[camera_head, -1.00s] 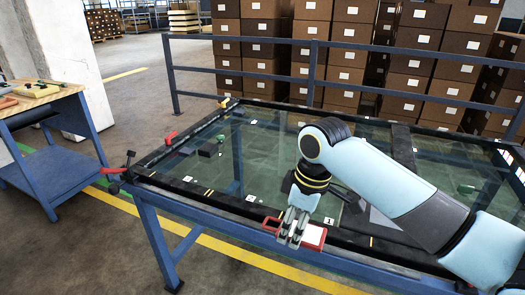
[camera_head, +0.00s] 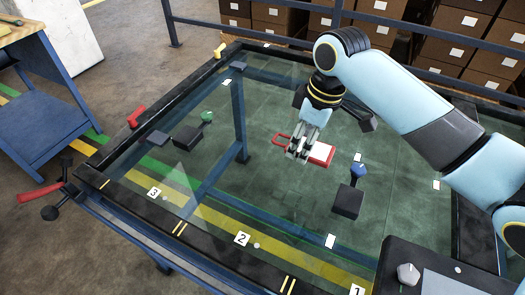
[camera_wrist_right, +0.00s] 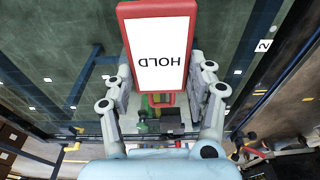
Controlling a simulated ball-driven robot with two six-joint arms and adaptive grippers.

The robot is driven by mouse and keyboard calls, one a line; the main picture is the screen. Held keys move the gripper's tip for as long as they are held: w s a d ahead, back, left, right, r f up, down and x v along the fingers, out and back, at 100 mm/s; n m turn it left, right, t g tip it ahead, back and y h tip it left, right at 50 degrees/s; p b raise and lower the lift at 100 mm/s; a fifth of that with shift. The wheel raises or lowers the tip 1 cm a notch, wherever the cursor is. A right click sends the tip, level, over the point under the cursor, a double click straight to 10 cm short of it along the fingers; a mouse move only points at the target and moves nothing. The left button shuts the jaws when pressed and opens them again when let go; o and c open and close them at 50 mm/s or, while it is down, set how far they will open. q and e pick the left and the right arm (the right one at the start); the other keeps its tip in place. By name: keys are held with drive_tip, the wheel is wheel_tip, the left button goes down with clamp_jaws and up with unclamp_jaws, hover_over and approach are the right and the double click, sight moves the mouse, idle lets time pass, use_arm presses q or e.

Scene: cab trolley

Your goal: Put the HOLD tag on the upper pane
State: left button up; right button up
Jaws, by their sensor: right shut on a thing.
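The HOLD tag is a red-framed plate with a white face (camera_head: 321,153) and a red loop at one end. My right gripper (camera_head: 299,152) is shut on it, above the middle of the glass in the head view. In the right wrist view the tag (camera_wrist_right: 160,60) stands out beyond the fingers, its word HOLD upside down. The glass (camera_head: 270,185) is clear and greenish, set in a black frame (camera_head: 130,155). I cannot tell if the tag touches the glass, nor which part is the upper pane. My left gripper is not in view.
A red-handled lever (camera_head: 40,194) sticks out at the left corner. Labels 3, 2 and 1 line the near edge.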

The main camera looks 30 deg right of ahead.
hover_over(252, 182)
drive_tip(key=f, duration=0.6)
drive_tip(key=shift+s+d, duration=0.2)
drive_tip(key=shift+d, duration=0.2)
drive_tip(key=shift+w+a+f, duration=0.1)
drive_tip(key=shift+a+f, duration=0.1)
wheel_tip(252, 182, down, 3)
drive_tip(key=shift+a+f, duration=0.1)
drive_tip(key=shift+f, duration=0.4)
drive_tip(key=shift+f, duration=0.15)
drive_tip(key=o, duration=1.1)
drive_tip(key=shift+o, duration=0.2)
